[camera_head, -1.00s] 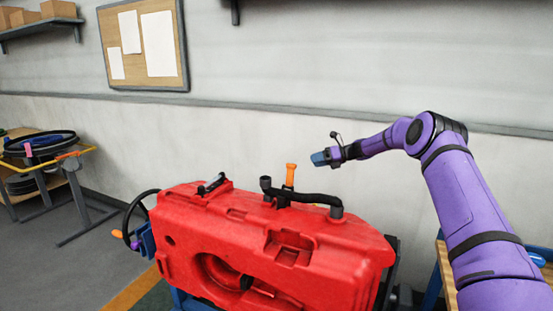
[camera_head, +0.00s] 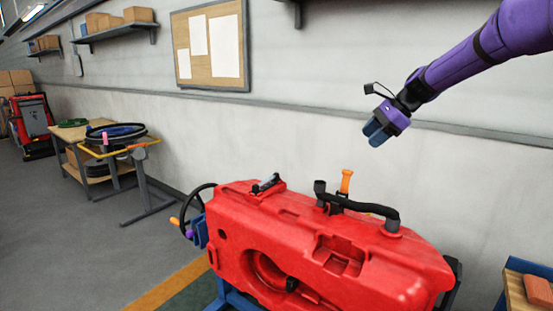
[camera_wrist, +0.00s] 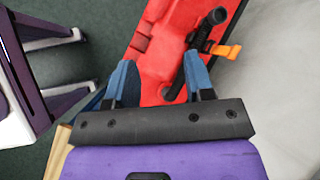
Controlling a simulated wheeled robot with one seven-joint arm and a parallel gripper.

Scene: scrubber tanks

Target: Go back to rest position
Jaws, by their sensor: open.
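My gripper (camera_head: 374,132) is up in the air at the upper right of the head view, above and apart from the red tank, with its blue fingers pointing down and left. In the wrist view its two blue fingers (camera_wrist: 160,85) stand apart with nothing held between them. The red scrubber tank (camera_head: 315,238) sits on a blue stand below. A black hose (camera_head: 362,205) and an orange handle (camera_head: 345,182) are on top of the tank; the orange handle also shows in the wrist view (camera_wrist: 226,51).
A workbench with a wheel-like ring (camera_head: 115,133) stands at the left. A wooden-topped table (camera_head: 518,290) is at the lower right. A wall with a pinboard (camera_head: 209,48) is behind. Grey floor at the left is clear.

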